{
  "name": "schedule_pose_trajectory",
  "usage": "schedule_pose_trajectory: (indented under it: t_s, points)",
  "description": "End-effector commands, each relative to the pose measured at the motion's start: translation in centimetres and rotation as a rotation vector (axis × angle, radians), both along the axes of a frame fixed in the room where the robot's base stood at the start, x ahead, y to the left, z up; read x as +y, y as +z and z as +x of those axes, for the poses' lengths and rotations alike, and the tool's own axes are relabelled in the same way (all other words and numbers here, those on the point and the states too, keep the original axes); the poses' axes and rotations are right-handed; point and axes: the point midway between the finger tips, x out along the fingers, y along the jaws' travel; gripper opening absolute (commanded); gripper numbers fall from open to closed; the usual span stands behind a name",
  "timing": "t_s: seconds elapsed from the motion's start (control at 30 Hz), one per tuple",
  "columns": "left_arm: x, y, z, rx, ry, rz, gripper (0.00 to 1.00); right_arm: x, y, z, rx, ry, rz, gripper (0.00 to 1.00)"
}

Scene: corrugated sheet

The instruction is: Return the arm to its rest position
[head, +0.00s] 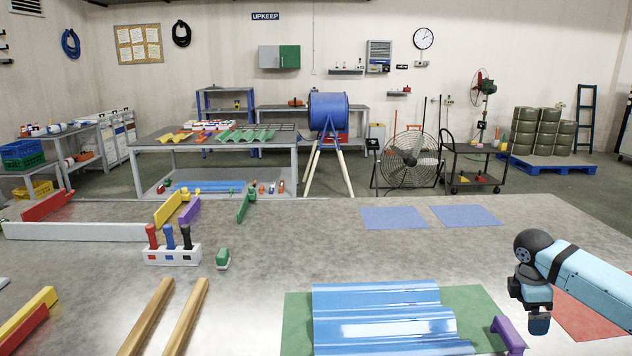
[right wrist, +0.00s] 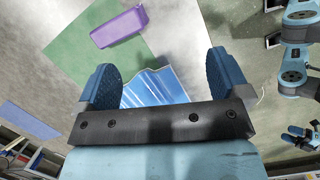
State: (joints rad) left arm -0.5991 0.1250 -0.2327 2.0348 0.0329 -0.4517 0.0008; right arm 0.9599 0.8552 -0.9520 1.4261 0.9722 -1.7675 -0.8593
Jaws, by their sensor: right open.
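My right gripper (head: 538,318) hangs at the right of the table, over the gap between the green mat and a red mat, right of the corrugated sheet. In the right wrist view its two blue fingers (right wrist: 160,66) are wide apart with nothing held between them. The blue corrugated sheet (head: 385,315) lies on the green mat (head: 297,320); part of it also shows beyond the fingers in the right wrist view (right wrist: 155,88). My left gripper is not in the head view; a small blue gripper-like part (right wrist: 297,138) at the right edge of the wrist view is unclear.
A purple block (head: 508,335) stands by the sheet's right end. The red mat (head: 590,300) lies beneath my right arm. Two wooden strips (head: 165,315) and a tool holder (head: 172,256) are at left. Two blue mats (head: 394,217) lie farther back. The table's middle is clear.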

Motion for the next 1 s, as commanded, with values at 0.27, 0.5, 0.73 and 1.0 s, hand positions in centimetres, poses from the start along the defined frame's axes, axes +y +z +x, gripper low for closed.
schedule_pose_trajectory:
  t_s: [0.27, 0.5, 0.73, 1.0]
  points:
    - [-0.1, -0.4, -0.6, 0.012, 0.002, -0.003, 0.66, -5.7, -1.8, -2.5, -0.037, -0.086, -0.055, 0.94]
    - [-0.2, -0.3, -0.6, 0.013, 0.002, -0.004, 0.66, -4.4, -8.0, -4.6, -0.157, -0.112, -0.044, 0.94]
    - [-0.2, -0.3, -0.5, 0.010, 0.001, -0.003, 0.66, -2.5, -15.3, -8.8, -0.326, -0.144, 0.006, 0.94]
    - [0.0, -0.3, -0.5, 0.010, -0.003, 0.002, 0.66, 0.1, -21.2, -15.9, -0.536, -0.180, 0.126, 0.94]
